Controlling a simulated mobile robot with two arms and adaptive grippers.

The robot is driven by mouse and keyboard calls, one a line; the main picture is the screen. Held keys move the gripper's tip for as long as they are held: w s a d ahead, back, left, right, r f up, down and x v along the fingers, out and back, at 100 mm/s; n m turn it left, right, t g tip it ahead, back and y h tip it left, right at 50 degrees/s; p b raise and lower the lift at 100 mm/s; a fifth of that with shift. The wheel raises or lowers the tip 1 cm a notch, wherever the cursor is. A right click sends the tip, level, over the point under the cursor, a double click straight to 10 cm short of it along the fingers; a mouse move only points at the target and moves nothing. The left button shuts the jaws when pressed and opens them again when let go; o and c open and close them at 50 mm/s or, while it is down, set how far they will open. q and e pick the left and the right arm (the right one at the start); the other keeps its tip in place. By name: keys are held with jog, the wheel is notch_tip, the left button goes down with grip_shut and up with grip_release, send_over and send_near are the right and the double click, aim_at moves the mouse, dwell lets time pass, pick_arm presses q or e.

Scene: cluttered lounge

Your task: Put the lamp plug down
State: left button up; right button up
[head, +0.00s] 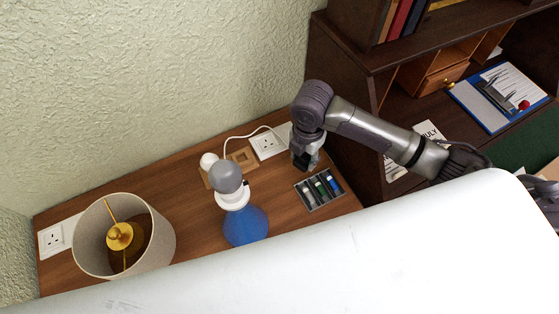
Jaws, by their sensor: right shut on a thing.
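My right gripper (304,162) points down over the right end of the wooden desk top, just right of a white wall-type socket (267,145). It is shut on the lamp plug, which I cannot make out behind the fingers. A thin white cord (244,134) arches from near a white round bulb (208,160) over the socket towards the gripper. A lamp with a pale shade (160,234) and brass inside stands at the left. My left gripper is out of view.
Another socket (55,238) is at far left. A dark shelf unit (340,72) stands right.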

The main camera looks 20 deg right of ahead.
send_over(279, 168)
notch_tip(279, 168, down, 4)
jog(key=shift+f, duration=0.1)
notch_tip(279, 168, down, 4)
jog(key=shift+r+p, duration=0.1)
jog(key=shift+p, duration=0.25)
jog(key=shift+f, duration=0.25)
jog(key=shift+f, duration=0.35)
jog(key=o, duration=1.3)
jog(key=shift+r, duration=0.15)
